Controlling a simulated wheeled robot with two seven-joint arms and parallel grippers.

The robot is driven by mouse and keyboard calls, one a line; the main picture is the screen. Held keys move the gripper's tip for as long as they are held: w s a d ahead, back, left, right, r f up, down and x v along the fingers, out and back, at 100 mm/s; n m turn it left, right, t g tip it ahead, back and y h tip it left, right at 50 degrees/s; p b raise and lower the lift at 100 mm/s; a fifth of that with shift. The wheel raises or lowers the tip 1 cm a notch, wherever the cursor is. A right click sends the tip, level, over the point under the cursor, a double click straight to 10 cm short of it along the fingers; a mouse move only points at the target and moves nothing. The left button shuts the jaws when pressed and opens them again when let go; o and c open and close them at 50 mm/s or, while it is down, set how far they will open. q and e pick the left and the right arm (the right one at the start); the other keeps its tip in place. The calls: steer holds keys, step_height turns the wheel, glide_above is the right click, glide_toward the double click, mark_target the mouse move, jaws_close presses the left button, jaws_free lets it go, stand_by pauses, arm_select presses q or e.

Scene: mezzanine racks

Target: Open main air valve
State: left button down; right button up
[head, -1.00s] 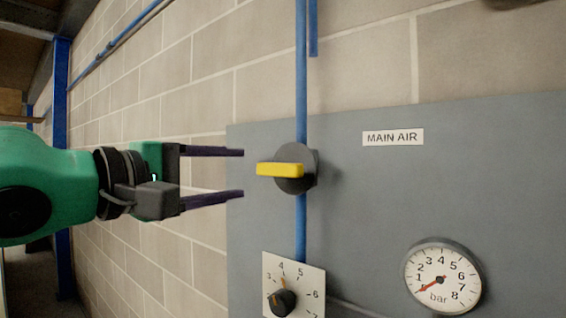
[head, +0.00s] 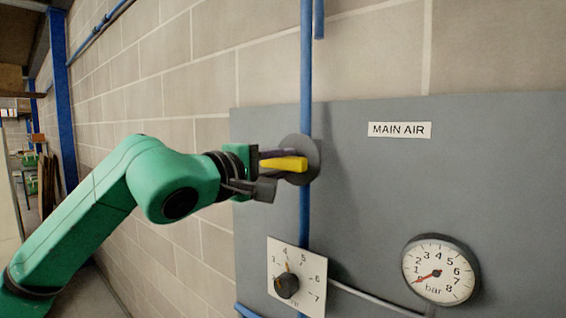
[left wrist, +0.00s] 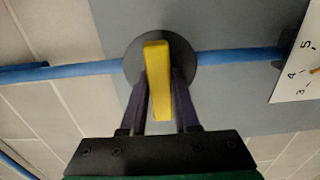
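The main air valve is a round dark disc (head: 312,160) with a yellow lever handle (head: 284,164), mounted on a vertical blue pipe (head: 306,65). In the head view the handle sticks out to the left, across the pipe. My left gripper (head: 283,158) is at the handle. The left wrist view shows its two dark fingers (left wrist: 160,100) close against both sides of the yellow handle (left wrist: 158,75), with the disc (left wrist: 135,62) behind. In the head view the lower finger is mostly hidden. The MAIN AIR label (head: 399,130) is to the right. My right gripper is not in view.
A grey panel (head: 370,220) on the block wall carries the valve. Below the valve is a white plate with a black knob (head: 287,285). A pressure gauge (head: 440,270) at lower right has its red needle at the low end. A blue post (head: 61,100) stands far left.

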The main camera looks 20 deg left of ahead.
arm_select(q)
steer(key=shift+f, duration=0.1)
steer(key=shift+f+n+b, duration=0.15)
steer(key=shift+n+b, duration=1.15)
steer(key=shift+n, duration=0.1)
steer(key=n+b, duration=0.2)
steer(key=n, duration=0.2)
steer(key=shift+n, duration=0.3)
steer(key=n+b, duration=0.2)
steer(key=n, duration=0.3)
steer(key=n+b, duration=0.1)
steer(key=n, duration=0.4)
steer(key=shift+b, duration=0.35)
steer(key=shift+r+n, duration=0.2)
steer(key=shift+n, duration=0.2)
steer(key=c, duration=0.6)
jaws_free()
steer(key=shift+c, duration=0.2)
steer(key=shift+s, duration=0.1)
